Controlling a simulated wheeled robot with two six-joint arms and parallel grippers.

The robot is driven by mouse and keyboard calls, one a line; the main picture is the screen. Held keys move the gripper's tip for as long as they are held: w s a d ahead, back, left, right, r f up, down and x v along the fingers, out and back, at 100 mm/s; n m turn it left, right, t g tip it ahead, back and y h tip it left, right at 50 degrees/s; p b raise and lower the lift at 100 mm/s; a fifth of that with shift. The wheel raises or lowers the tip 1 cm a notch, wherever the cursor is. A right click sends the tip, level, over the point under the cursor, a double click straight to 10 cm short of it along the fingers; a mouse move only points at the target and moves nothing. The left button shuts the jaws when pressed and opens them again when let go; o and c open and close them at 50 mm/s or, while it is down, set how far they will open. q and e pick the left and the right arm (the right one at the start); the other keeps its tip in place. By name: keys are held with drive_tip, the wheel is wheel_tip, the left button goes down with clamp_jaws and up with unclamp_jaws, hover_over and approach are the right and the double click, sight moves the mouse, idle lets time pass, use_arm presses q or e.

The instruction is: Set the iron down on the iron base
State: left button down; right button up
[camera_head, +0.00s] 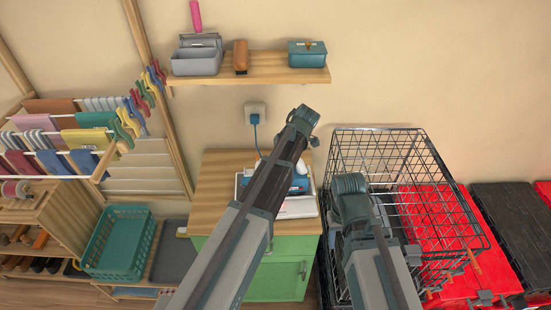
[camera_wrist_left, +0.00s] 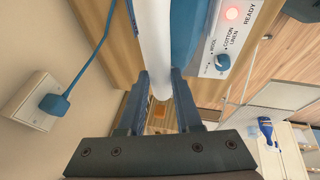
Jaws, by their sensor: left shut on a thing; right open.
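The iron shows in the left wrist view as a thick white handle (camera_wrist_left: 158,40) beside a blue body. My left gripper (camera_wrist_left: 160,80) is shut on that handle, a finger on each side. The iron base (camera_head: 300,209) is a white and blue unit on the wooden cabinet top in the head view; its white panel (camera_wrist_left: 238,35) with a dial and a lit red light shows in the left wrist view. My left arm hides much of the iron and base in the head view, so I cannot tell whether they touch. My right gripper (camera_head: 346,246) is open, beside the cabinet.
The green cabinet (camera_head: 278,281) stands against the wall, below a socket with a blue plug (camera_head: 255,119). A black wire cage (camera_head: 455,185) is close on the right. A wall shelf (camera_head: 270,77) is above. The left part of the cabinet top (camera_head: 215,190) is clear.

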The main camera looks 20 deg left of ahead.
idle(0.6)
use_arm(q)
drive_tip(key=c, duration=0.5)
unclamp_jaws()
drive_tip(key=shift+s, duration=0.1)
drive_tip(key=p+v, duration=1.2)
drive_tip(key=v, duration=0.1)
drive_tip(key=shift+d+r, duration=0.15)
drive_tip(key=shift+r, duration=0.2)
